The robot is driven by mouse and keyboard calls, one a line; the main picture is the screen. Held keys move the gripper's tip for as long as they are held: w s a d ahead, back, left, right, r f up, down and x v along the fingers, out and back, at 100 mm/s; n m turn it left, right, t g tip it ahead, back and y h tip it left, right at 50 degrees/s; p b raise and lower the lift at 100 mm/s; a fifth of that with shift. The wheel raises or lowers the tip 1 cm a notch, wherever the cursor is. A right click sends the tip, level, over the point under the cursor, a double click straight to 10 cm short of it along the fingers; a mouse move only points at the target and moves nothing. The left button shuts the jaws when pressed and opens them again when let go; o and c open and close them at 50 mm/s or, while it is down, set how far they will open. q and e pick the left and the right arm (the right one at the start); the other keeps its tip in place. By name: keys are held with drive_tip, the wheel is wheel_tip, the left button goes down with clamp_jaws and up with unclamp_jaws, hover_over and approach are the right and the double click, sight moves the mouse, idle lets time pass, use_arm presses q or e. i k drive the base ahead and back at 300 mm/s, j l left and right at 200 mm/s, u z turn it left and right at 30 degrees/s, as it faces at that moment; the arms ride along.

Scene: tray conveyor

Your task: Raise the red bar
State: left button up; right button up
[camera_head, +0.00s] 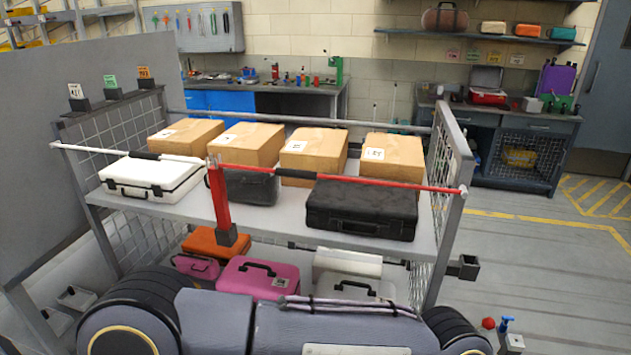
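The red bar (400,183) lies across the front right half of the rack's upper shelf, close to level, with a black grip (295,174) near its left part. Its left end meets a red upright post (219,200) at the middle of the rack. Its right end has a pale cap at the rack's right front corner post. A white bar (95,150) with its own black grip (160,156) spans the left half, also close to level. Neither of my grippers is in view; only parts of my own body show at the bottom.
Behind the bars, the shelf (270,225) holds a white case (152,178), black cases (362,208) and several cardboard boxes (250,143). Below are orange and pink cases (262,278). A grey panel (70,150) stands at left. The floor at right is open.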

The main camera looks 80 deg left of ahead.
sight(309, 175)
drive_tip(key=u, duration=2.8)
